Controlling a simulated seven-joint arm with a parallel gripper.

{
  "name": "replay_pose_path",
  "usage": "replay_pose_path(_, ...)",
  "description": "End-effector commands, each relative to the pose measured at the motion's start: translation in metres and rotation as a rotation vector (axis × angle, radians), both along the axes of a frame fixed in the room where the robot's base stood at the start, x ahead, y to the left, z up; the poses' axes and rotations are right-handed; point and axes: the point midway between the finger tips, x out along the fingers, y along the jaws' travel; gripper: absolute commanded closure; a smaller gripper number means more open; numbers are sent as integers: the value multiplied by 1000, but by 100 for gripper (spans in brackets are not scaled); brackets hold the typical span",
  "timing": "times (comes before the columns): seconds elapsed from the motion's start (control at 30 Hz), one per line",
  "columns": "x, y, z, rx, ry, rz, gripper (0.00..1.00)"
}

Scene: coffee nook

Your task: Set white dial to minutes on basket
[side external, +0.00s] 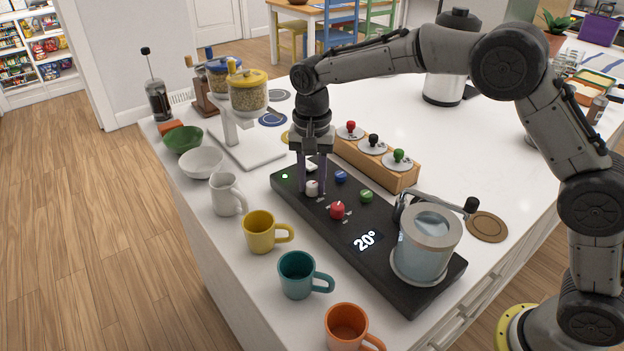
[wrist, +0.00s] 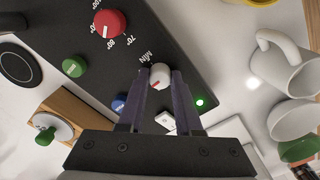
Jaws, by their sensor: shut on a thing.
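The white dial (side external: 312,189) is on the black control panel (side external: 290,191), near its left end. In the wrist view the white dial (wrist: 161,73) has a short red mark at its lower left edge. A "MIN" label is printed beside it, towards the red dial. My gripper (side external: 312,186) points down from above and is shut on the white dial, one finger on each side. In the wrist view my gripper's dark fingertips (wrist: 161,78) flank the dial and hide part of its sides. No basket can be made out clearly.
A red dial (side external: 337,210), a green button (side external: 366,195), a blue button (side external: 341,176) and a display reading 20° (side external: 366,240) share the panel. A glass vessel (side external: 425,245) stands at its right end. Mugs line the front; a wooden block (side external: 375,165) stands behind.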

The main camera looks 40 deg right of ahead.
Motion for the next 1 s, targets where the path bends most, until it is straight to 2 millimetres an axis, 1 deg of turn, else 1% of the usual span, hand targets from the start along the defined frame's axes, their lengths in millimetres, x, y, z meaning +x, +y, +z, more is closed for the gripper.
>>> replay_pose_path(0.23, 1, 0, 2, 1, -5, 1, 100)
replay_pose_path(0.27, 1, 0, 2, 1, -5, 1, 61)
replay_pose_path(0.4, 1, 0, 1, 1, -4, 1, 36)
replay_pose_path(0.67, 0, 0, 1, 0, -1, 1, 36)
replay_pose_path(0.77, 0, 0, 4, 0, -1, 1, 36)
replay_pose_path(0.87, 1, 0, 14, 1, -4, 1, 36)
replay_pose_path(1.0, 1, 0, 40, 1, -7, 1, 36)
